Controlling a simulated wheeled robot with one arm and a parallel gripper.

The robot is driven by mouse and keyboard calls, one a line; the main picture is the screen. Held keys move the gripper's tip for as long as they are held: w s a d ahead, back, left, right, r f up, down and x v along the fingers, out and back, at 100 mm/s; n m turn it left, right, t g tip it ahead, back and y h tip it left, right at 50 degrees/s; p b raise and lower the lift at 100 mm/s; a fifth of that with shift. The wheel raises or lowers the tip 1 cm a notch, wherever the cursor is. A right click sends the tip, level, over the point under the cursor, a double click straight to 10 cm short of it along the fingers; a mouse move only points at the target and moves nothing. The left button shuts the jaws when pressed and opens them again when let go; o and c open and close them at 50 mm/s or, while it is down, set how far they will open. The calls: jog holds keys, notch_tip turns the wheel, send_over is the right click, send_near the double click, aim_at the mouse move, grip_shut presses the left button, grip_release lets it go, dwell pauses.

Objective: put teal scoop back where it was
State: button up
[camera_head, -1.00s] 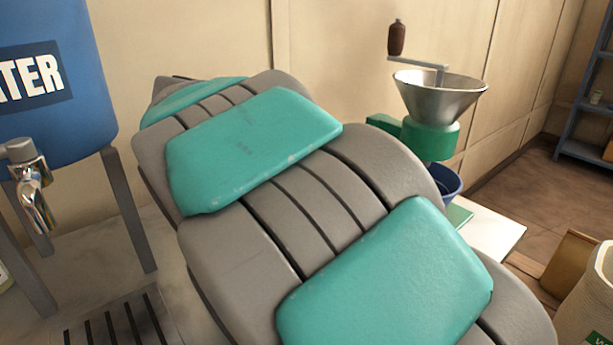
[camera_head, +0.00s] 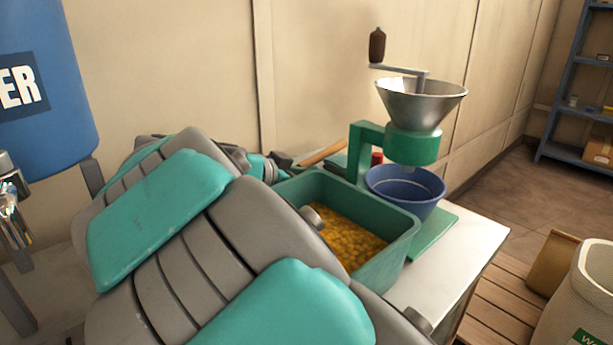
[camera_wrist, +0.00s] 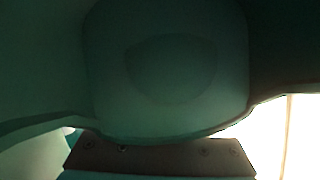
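I cannot make out the teal scoop for certain in the head view. In the wrist view a large, dark teal, rounded surface (camera_wrist: 170,70) fills most of the picture, very close to the camera. It may be the scoop, but I cannot tell. My gripper (camera_head: 282,160) shows only in part in the head view, behind my arm and near the back left of the green bin (camera_head: 400,245). Its fingers are too small and hidden to tell whether they are open or shut. The bin holds yellow grain (camera_head: 345,240).
The hand mill (camera_head: 413,143) with its metal hopper (camera_head: 421,98) stands behind the bin, above a blue bowl (camera_head: 405,190). A brown wooden stick (camera_head: 322,153) lies behind the bin. A blue water tank (camera_head: 40,100) is at left. The white tabletop (camera_head: 455,260) is bare at right.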

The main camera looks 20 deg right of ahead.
jog(key=o, duration=0.3)
jog(key=shift+r, duration=0.15)
jog(key=v, duration=0.6)
jog(key=shift+a, duration=0.25)
jog(key=shift+s+a+r, duration=0.2)
jog(key=shift+s+a, duration=0.15)
